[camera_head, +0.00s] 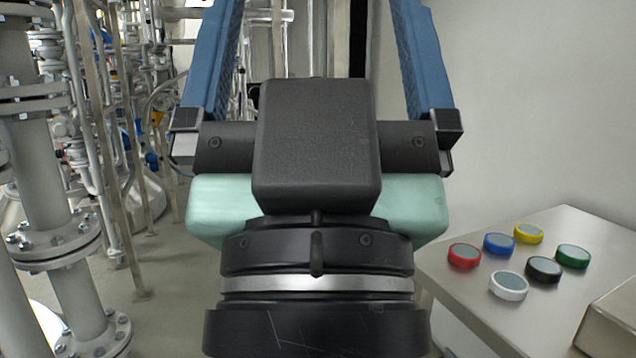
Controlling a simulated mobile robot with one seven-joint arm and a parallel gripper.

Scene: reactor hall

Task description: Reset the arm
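My gripper (316,30) points up and away in the middle of the head view. Its two blue fingers stand wide apart on either side, and their tips run past the top edge of the picture. Between the fingers I see only the hall behind, with nothing held in the part that shows. The black wrist with its silver ring, the dark block and the pale green body of my gripper fill the centre and hide what lies behind them.
At right, a metal table (463,300) holds several round pieces: red (464,255), blue (499,243), yellow (528,233), green (572,256), black (543,269), white (508,285). A metal box (612,318) sits at its right. Grey pipes (38,170) stand at left. A plain wall (540,100) is behind.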

